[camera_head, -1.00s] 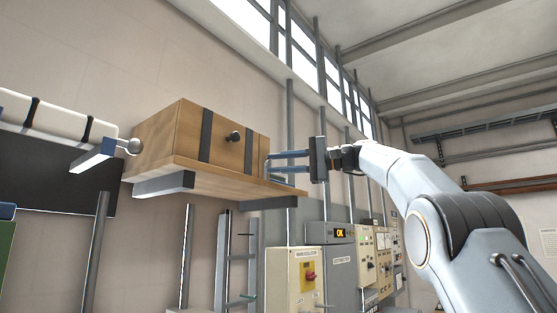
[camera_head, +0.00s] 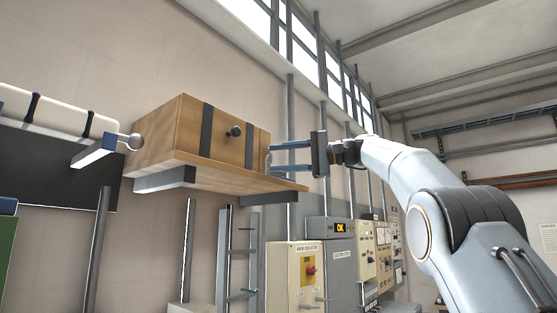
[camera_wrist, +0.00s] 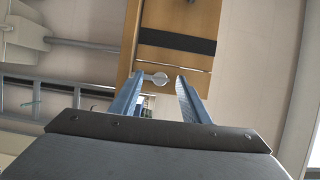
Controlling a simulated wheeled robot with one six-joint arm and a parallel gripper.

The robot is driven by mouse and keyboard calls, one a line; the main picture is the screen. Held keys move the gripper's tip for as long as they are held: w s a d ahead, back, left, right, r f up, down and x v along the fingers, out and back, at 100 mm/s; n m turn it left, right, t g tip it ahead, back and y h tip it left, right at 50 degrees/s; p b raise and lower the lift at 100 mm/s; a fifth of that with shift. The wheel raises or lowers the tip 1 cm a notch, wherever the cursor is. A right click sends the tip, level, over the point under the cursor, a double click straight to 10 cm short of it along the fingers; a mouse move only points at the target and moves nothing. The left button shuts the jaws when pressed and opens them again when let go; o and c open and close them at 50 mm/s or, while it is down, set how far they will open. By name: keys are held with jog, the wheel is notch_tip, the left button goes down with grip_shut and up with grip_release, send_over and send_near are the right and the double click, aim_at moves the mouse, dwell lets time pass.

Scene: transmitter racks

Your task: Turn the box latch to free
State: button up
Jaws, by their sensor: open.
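The wooden box (camera_head: 185,137) has dark straps and a dark round knob (camera_head: 235,131) on its front, and sits on a wooden wall shelf (camera_head: 215,176). In the wrist view the box (camera_wrist: 190,18) is at the top. The latch (camera_wrist: 158,78) shows there as a small silver round piece with a short arm to its left, at the box's near end. My gripper (camera_head: 269,157) is open at the right end of the box, its blue fingers pointing left. In the wrist view the latch lies between and just beyond the fingertips (camera_wrist: 155,80); contact cannot be told.
Dark brackets (camera_head: 165,180) carry the shelf. A rail with a ball end (camera_head: 135,142) is left of the box. Below right stand a yellow-marked isolator panel (camera_head: 300,275) and grey cabinets (camera_head: 340,265). The air right of the box is free apart from my arm.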

jog(key=b+v, duration=0.2)
jog(key=v, duration=0.5)
jog(key=shift+d, duration=0.15)
jog(key=shift+f, duration=0.1)
